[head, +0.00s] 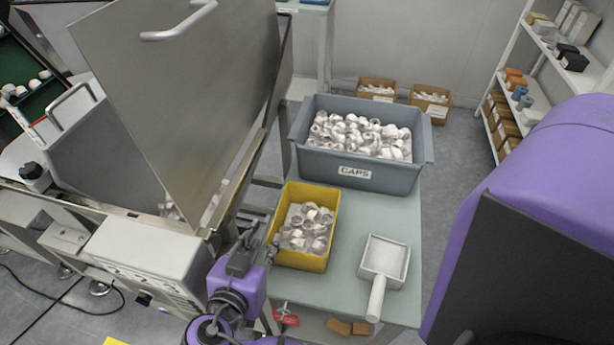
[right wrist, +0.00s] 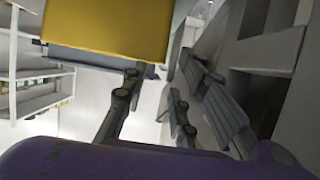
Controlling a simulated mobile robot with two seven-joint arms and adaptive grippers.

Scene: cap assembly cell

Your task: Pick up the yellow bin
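The yellow bin (head: 329,222) stands on the pale green table, holding white and clear cap-like pieces. My right gripper (head: 261,240) is at the bin's left side near its front corner, with its fingers apart. In the right wrist view the yellow bin (right wrist: 105,28) fills the upper left. There the right gripper (right wrist: 160,72) shows one finger overlapping the bin's lower edge and the other just right of the bin. I cannot tell whether either finger touches it. My left gripper is not in view.
A grey bin labelled CAPS (head: 355,174) stands behind the yellow bin. A white scoop (head: 384,262) lies to its right on the green table (head: 408,215). A metal machine with a raised panel (head: 185,95) stands close on the left. Shelves (head: 497,85) are at the far right.

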